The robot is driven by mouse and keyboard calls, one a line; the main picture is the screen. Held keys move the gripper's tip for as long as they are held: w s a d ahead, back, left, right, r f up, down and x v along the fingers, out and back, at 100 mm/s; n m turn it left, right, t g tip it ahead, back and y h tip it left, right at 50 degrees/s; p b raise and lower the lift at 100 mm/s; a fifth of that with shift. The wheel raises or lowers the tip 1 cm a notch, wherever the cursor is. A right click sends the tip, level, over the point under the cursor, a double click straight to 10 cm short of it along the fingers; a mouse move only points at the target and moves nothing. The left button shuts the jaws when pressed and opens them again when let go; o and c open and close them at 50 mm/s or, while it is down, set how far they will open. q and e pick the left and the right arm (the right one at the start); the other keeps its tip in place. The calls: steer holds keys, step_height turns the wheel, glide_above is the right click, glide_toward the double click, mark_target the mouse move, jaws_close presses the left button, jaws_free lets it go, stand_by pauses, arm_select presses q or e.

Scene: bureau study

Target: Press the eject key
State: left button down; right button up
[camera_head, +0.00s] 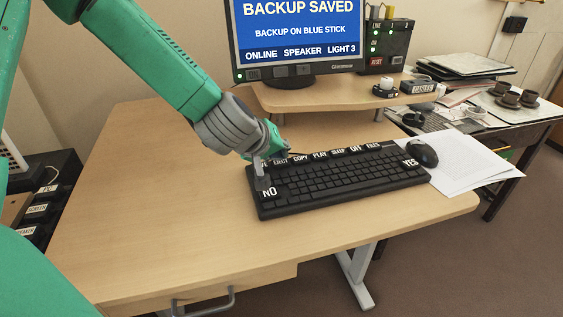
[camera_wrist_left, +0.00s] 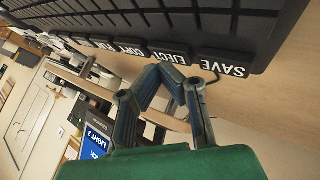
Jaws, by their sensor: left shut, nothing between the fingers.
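A black keyboard (camera_head: 340,183) lies on the wooden desk, with a row of labelled keys along its far edge. The eject key (camera_head: 281,161) is near the left end of that row, between the save and copy keys. In the left wrist view the EJECT label (camera_wrist_left: 168,57) reads upside down, beside SAVE (camera_wrist_left: 225,66). My left gripper (camera_head: 262,177) is shut and empty over the keyboard's left end. In the left wrist view its fingertips (camera_wrist_left: 163,70) appear close to the eject key; I cannot tell whether they touch it. My right gripper is out of view.
The monitor (camera_head: 295,32) reads "BACKUP SAVED" and "BACKUP ON BLUE STICK". A black box (camera_head: 387,47) with green lights stands beside it on a raised shelf (camera_head: 320,97). A mouse (camera_head: 422,153) and papers (camera_head: 466,163) lie right of the keyboard. The desk's left side is clear.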

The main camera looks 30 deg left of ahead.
arm_select(q)
steer(key=shift+a, duration=0.25)
steer(key=shift+d+f, duration=0.1)
steer(key=shift+d, duration=0.25)
steer(key=shift+a+f, duration=0.25)
steer(key=shift+f, duration=0.05)
steer(key=shift+d, duration=0.15)
steer(key=shift+r, duration=0.15)
steer(key=shift+r+p, duration=0.75)
steer(key=shift+p, duration=0.05)
